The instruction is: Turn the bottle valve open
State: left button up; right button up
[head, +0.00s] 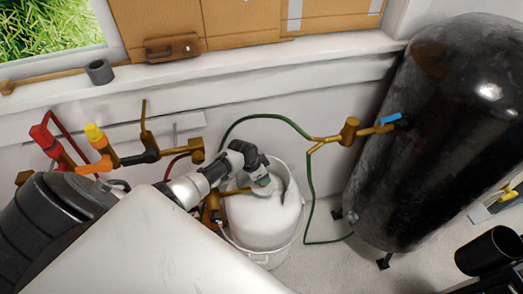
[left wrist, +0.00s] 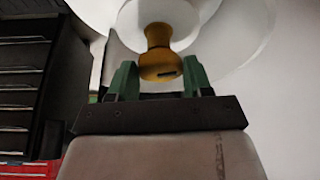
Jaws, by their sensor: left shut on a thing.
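The white gas bottle (head: 265,220) stands on the floor against the wall, in the middle of the head view. My left arm reaches down to its top, with my left gripper (head: 262,182) at the valve area. In the left wrist view, the brass-yellow bottle valve (left wrist: 160,57) sits between the two green fingers of my left gripper (left wrist: 157,82), which is shut on it. The white bottle (left wrist: 235,35) curves behind it. The valve itself is mostly hidden by the gripper in the head view.
A large black tank (head: 430,140) stands at the right. A green hose (head: 310,200) runs between the bottle and brass fittings (head: 345,132) with a blue lever (head: 390,118). Red (head: 42,137) and yellow (head: 95,135) valve handles are on pipes at the left.

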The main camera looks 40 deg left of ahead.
pick_arm(q)
jog(key=shift+r+n+y+p, duration=0.15)
jog(key=shift+n+y+p, duration=0.35)
jog(key=shift+n, duration=0.5)
jog(key=shift+t, duration=0.3)
jog(key=o, duration=0.9)
jog(key=shift+o, duration=0.2)
jog(key=p+v, duration=0.1)
jog(key=v, duration=0.9)
jog(key=shift+r, duration=0.3)
jog(key=shift+s+a, duration=0.1)
